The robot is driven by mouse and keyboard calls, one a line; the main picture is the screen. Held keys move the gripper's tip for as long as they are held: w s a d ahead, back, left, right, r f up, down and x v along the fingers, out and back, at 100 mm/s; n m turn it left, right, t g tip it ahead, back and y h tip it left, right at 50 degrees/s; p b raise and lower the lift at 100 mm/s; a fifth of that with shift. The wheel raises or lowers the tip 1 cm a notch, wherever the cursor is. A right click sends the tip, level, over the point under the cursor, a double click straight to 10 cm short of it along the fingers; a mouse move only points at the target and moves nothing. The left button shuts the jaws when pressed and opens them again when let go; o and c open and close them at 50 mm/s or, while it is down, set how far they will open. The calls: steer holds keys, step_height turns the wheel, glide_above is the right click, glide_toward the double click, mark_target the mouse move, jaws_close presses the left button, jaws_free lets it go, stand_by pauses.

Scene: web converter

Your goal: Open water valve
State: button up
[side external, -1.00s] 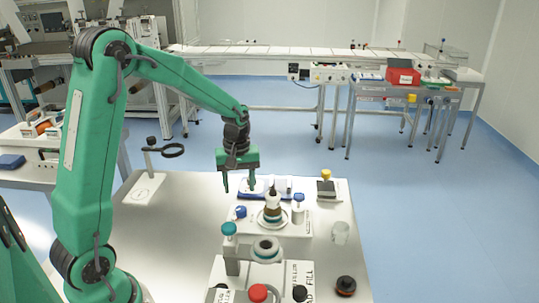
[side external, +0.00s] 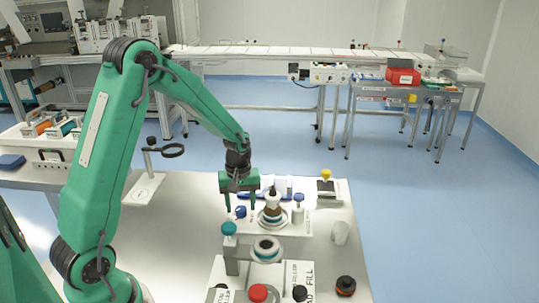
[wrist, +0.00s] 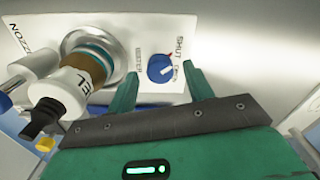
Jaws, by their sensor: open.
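The water valve is a blue round knob (wrist: 160,68) with a small pale mark on a white panel (wrist: 150,93). In the wrist view, "SHUT" and another partly hidden word are printed near it, and "WATER" is on its left. The knob (side external: 240,212) also shows in the side view, left of the bottle. My gripper (side external: 240,208) is open, with its fingers pointing down over the panel. In the wrist view, my fingertips (wrist: 160,71) lie on either side of the knob, with nothing held. I cannot tell whether they touch it.
A bottle with a brown middle (side external: 272,203) stands in a round nozzle fitting close to the right of my gripper. A teal-capped post (side external: 229,232) is in front. A magnifier on a stand (side external: 170,151) is at the left.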

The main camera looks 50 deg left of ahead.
steer(key=shift+f, duration=0.4)
steer(key=c, duration=1)
